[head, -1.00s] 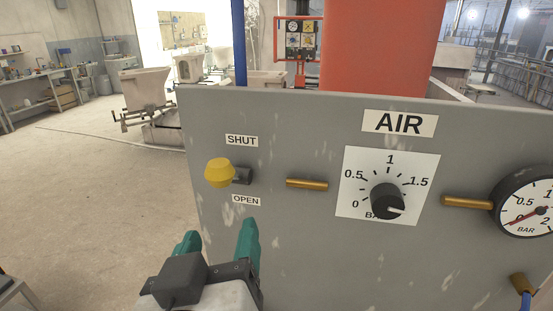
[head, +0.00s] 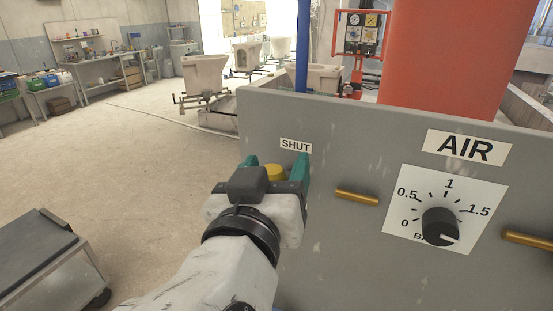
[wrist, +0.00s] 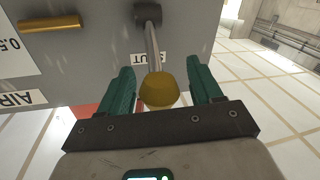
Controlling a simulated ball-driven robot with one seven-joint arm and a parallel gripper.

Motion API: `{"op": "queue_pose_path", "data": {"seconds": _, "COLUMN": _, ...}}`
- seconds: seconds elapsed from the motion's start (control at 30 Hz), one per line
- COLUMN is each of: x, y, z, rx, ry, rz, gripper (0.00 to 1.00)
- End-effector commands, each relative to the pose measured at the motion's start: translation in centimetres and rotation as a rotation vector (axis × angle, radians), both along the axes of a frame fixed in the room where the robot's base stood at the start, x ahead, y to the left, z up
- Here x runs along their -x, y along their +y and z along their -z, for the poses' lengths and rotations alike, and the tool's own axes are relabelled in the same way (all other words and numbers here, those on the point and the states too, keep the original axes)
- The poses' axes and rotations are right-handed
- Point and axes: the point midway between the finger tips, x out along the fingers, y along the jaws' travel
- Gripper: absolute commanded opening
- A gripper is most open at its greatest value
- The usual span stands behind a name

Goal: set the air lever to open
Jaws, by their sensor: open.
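The air lever has a yellow knob (head: 276,173) on a metal rod (wrist: 152,48), which comes out of a dark pivot (wrist: 147,14) on the grey panel. In the wrist view the panel appears upside down, and the rod crosses in front of the SHUT label (wrist: 138,58). My gripper (head: 276,160) is open, with one green finger on each side of the knob. The wrist view shows gaps between the knob (wrist: 159,90) and both fingers. The SHUT label (head: 296,146) shows just above the gripper in the head view. The OPEN label is hidden there.
The grey panel (head: 345,245) also carries a brass pin (head: 357,196), a black dial knob (head: 440,227) and the AIR label (head: 470,148). A blue upright pipe (head: 302,50) rises behind it. A grey cart (head: 40,255) stands at the lower left. The floor to the left is clear.

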Motion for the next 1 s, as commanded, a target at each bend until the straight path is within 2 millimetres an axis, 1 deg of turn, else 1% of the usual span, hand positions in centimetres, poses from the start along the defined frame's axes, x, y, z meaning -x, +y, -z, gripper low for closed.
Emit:
{"op": "queue_pose_path", "data": {"seconds": 0.1, "x": -0.48, "y": -0.11, "z": -0.03, "rx": 0.000, "ry": 0.000, "rz": 0.000, "gripper": 0.64}}
{"op": "queue_pose_path", "data": {"seconds": 0.37, "x": -0.53, "y": -0.09, "z": 0.02, "rx": 0.000, "ry": -0.001, "rz": 0.000, "gripper": 0.64}}
{"op": "queue_pose_path", "data": {"seconds": 1.0, "x": -0.51, "y": -0.07, "z": 0.02, "rx": 0.000, "ry": 0.000, "rz": -0.001, "gripper": 0.03}}
